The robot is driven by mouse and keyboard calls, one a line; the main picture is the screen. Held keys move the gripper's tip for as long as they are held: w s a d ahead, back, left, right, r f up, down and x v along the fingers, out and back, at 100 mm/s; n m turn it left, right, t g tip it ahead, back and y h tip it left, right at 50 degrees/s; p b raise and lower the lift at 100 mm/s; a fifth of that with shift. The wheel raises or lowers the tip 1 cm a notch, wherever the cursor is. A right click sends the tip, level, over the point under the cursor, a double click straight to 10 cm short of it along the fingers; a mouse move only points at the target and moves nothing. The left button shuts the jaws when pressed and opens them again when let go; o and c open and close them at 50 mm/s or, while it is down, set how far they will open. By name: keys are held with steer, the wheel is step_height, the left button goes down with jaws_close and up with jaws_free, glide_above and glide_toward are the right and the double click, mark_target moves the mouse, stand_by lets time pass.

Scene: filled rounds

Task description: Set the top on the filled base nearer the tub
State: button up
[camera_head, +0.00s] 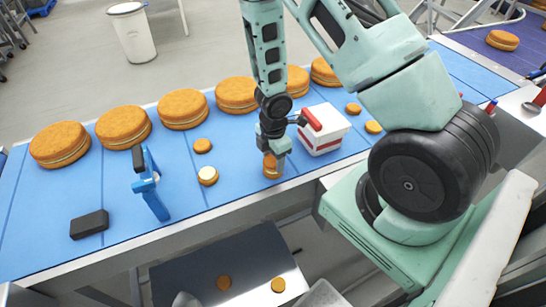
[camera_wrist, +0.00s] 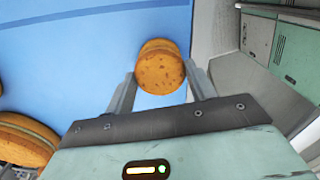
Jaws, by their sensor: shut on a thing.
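My gripper (camera_head: 272,152) points down over the blue belt, left of the white tub with a red band (camera_head: 322,138). It is shut on a small brown round top (camera_wrist: 161,72), whose face shows between the fingers in the wrist view. A second brown rim (camera_wrist: 155,44) shows just beyond the top, like a round beneath it; I cannot tell whether they touch or whether cream lies between. Another small base with pale filling uppermost (camera_head: 207,173) lies on the belt to the left, farther from the tub.
Small brown rounds lie at the left (camera_head: 203,145) and right of the tub (camera_head: 373,127). Large filled rounds (camera_head: 182,108) line the belt's far edge. A blue upright stand (camera_head: 153,190) and a black block (camera_head: 90,224) are at left. Two rounds (camera_head: 278,285) lie on a lower surface.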

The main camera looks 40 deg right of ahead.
steer(key=shift+f+b, duration=0.3)
steer(key=shift+f, duration=0.1)
steer(key=o, duration=1.2)
steer(key=shift+r, duration=0.1)
step_height(320, 180, up, 7)
steer(key=p, duration=0.7)
steer(key=shift+a, duration=0.1)
